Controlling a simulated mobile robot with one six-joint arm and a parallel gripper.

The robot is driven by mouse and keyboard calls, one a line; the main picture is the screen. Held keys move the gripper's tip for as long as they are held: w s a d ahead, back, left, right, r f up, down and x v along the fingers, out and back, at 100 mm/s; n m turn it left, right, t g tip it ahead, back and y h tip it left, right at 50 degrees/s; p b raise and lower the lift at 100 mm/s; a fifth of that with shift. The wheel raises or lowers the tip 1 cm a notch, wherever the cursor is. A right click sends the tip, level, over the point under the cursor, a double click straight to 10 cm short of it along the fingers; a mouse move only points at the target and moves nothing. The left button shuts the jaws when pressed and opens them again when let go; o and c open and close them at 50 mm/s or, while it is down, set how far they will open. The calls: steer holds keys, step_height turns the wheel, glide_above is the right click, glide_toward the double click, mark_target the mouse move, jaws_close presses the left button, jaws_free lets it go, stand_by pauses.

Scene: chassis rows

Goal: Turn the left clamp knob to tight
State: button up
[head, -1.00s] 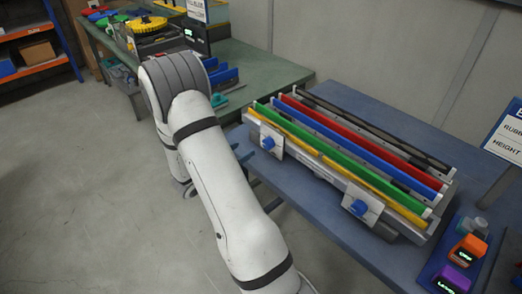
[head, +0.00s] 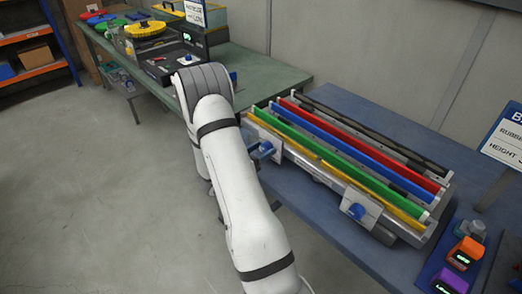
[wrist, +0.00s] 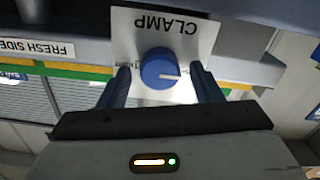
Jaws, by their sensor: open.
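The left clamp knob (wrist: 158,66) is round and blue, on a white plate (wrist: 190,25) marked CLAMP, which reads upside down in the wrist view. Its white pointer line points right in that view. My gripper (wrist: 160,80) is open, with one blue finger on each side of the knob; I cannot tell whether they touch it. In the head view the left knob (head: 266,147) is small and partly mixed with my blue fingers at the left end of the chassis rack. The small markings beside the knob are partly hidden and unreadable.
The rack holds long yellow, green (head: 320,148), blue, red and black strips on a blue table (head: 345,245). A second clamp knob (head: 356,211) is at its right front. Orange (head: 466,252) and purple devices stand at the right. A green bench (head: 262,76) is behind my arm.

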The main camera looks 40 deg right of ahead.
steer(key=c, duration=1)
steer(key=shift+f+b, duration=0.1)
steer(key=shift+b, duration=0.35)
